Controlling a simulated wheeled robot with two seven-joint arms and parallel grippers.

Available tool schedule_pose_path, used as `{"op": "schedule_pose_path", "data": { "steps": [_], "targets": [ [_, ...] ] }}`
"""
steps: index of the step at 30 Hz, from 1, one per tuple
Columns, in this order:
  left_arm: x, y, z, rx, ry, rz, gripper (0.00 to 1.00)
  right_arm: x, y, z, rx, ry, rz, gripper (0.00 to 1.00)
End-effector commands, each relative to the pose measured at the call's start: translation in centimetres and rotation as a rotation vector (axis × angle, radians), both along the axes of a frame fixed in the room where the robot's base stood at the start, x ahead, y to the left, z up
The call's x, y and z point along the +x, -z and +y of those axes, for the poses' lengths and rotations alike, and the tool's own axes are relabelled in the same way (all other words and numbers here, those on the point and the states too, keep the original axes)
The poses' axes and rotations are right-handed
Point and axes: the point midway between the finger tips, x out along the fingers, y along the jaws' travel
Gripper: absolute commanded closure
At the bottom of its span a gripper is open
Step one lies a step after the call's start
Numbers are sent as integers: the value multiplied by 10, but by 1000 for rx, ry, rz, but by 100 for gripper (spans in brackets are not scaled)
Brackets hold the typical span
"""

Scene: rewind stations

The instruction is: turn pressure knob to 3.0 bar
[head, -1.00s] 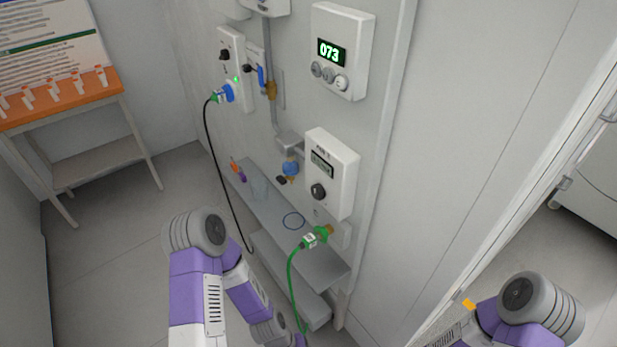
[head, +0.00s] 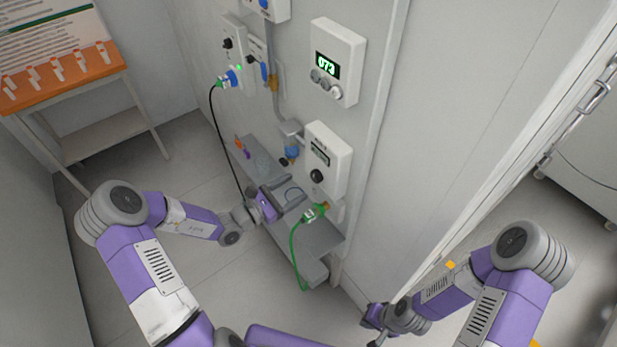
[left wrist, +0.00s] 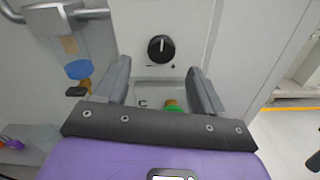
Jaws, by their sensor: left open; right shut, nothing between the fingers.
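A round black knob (head: 316,176) with a pale pointer line is on the lower white box (head: 340,160), under a small grey display (head: 319,152) too small to read. In the left wrist view the knob (left wrist: 161,48) shows ahead between the fingers, its pointer roughly upright, with small marks below it. My left gripper (head: 288,194) is open and empty, in front of and below the box, apart from the knob. My right gripper (head: 372,325) is shut and empty, low near the panel's right end.
A green plug with cable (head: 314,212) is below the box, close to my left gripper. A blue-bowled fitting (head: 291,153) hangs left of the box. A grey shelf (head: 318,238) runs below. An upper box (head: 338,60) reads 073. An orange-topped table (head: 60,78) stands left.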

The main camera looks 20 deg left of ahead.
Motion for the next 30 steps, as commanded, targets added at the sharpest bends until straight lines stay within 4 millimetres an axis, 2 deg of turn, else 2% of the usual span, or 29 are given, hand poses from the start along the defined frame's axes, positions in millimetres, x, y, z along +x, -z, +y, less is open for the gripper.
{"op": "schedule_pose_path", "data": {
  "steps": [3,10,22,30],
  "targets": [
    [16,2,-15,0,6,-1,31,0,5,0,0,0,0,100],
    [40,2,-34,1,7,1,31,0,9,0,0,0,0,100],
    [47,1,-39,2,6,4,31,0,9,0,0,0,0,100],
    [47,1,-39,3,6,3,72,0,9,0,0,0,0,100]
  ]
}}
